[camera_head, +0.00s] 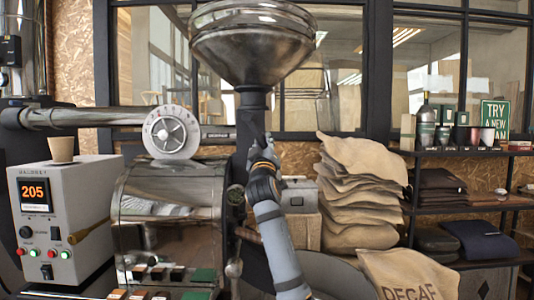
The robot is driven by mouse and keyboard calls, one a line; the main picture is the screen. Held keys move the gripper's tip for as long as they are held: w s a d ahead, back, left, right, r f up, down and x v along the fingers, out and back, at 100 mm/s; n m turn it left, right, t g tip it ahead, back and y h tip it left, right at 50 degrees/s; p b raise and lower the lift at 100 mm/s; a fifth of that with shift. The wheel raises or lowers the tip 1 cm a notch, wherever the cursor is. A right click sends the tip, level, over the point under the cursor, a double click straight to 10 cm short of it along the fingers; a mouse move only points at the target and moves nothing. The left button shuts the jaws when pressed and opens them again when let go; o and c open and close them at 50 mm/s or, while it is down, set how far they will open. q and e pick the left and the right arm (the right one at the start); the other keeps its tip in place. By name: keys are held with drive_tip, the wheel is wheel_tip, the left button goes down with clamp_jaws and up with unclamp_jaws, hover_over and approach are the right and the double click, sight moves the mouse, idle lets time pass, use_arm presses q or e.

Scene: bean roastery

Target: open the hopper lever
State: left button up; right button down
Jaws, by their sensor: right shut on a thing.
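The metal hopper (252,42) is a wide funnel standing above the roaster drum (168,200). Its dark neck (254,108) runs down from the funnel. My right gripper (264,148) is up against the right side of this neck, with its arm coming up from the bottom of the picture. Its fingers are shut on a small dark part there, which I take to be the hopper lever. The gripper and neck hide most of the lever, so its angle cannot be told. My left gripper is not in view.
A grey control box (62,228) showing 205, with a paper cup (61,149) on top, stands at left. A round dial (171,132) is left of the neck. Stacked burlap sacks (360,190) lie close on the right, before a shelf (470,207).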

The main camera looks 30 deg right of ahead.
drive_tip(key=shift+w+a+f+m+h+b, duration=0.15)
drive_tip(key=shift+f+m+h+b, duration=0.1)
drive_tip(key=shift+m+h+b, duration=0.2)
drive_tip(key=c, duration=1)
unclamp_jaws()
drive_tip(key=shift+c, duration=0.2)
drive_tip(key=v, duration=1.2)
drive_tip(key=shift+r, duration=0.25)
drive_tip(key=shift+a, duration=0.1)
